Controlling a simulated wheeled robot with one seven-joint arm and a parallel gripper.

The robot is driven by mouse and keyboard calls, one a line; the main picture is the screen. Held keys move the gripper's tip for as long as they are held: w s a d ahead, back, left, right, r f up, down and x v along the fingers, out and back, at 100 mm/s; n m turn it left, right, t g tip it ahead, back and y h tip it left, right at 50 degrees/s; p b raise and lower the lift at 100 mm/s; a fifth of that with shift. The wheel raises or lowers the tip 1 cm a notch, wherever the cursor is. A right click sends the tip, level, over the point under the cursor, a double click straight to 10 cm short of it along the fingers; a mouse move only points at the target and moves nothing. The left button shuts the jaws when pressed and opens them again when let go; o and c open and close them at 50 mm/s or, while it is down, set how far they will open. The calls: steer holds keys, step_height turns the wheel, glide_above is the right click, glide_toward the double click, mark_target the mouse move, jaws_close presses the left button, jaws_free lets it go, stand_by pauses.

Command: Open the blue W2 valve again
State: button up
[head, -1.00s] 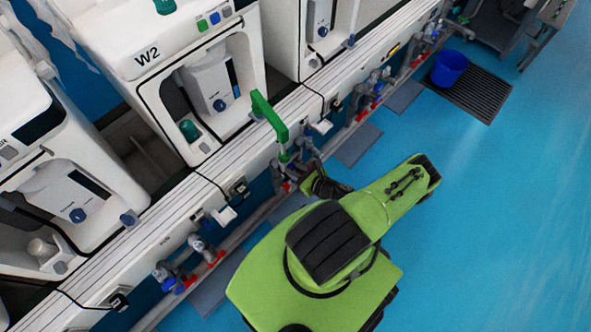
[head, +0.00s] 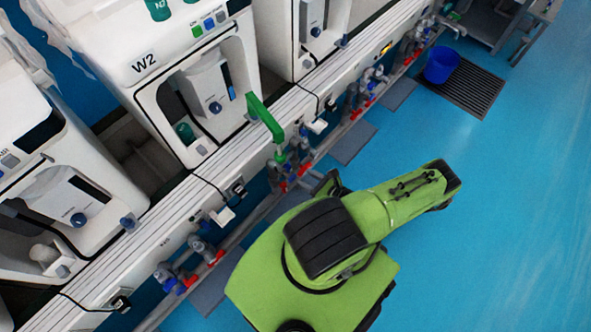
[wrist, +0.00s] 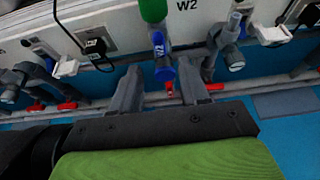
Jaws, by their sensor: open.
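In the wrist view, the blue W2 valve handle (wrist: 158,44), with W2 in white on it, hangs just below a green pipe (wrist: 153,9). A blue body (wrist: 163,72) continues below it. My gripper (wrist: 164,84) is open, its two grey fingers spread left and right of the lower blue part with visible gaps. No grip shows, and I cannot tell whether the fingers touch anything. In the head view, my gripper (head: 328,183) is beside the pipework under station W2, below the green pipe (head: 265,118); the blue handle is hard to make out there.
Grey pipes with red handles (wrist: 68,105) stand left of the gripper; another grey valve (wrist: 233,45) stands close on the right. White sockets and black cables line the wall. The blue floor (head: 480,220) right of my arm is clear; a blue bucket (head: 440,65) stands farther off.

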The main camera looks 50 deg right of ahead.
steer(key=v, duration=0.8)
steer(key=shift+p, duration=0.45)
steer(key=shift+w, duration=0.1)
